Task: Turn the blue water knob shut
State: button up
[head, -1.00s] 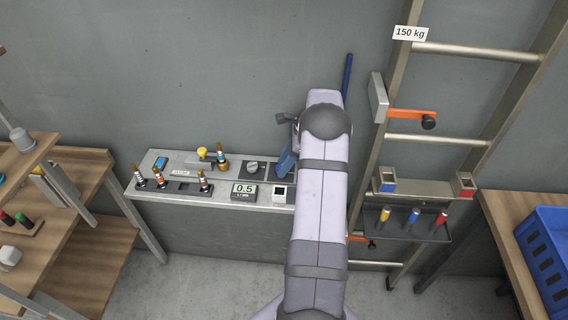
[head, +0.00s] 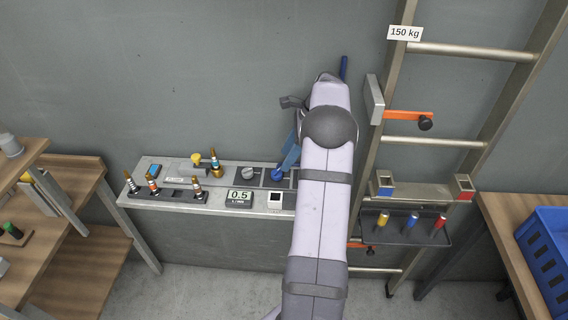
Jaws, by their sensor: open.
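The small round blue water knob (head: 278,174) sits on a dark square plate on the metal bench, right of a grey knob (head: 249,173). Which way it is turned is too small to tell. My forearm hides the right end of the bench. A display (head: 239,198) at the bench front reads 0.5 L/min.
A yellow knob (head: 197,159) and several brass nozzles stand on the bench's left half. A ladder (head: 440,140) with an orange-armed bracket stands right of my arm. The wall is behind.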

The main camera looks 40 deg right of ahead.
jog(key=shift+s+r, duration=0.1)
jog(key=shift+r, duration=0.15)
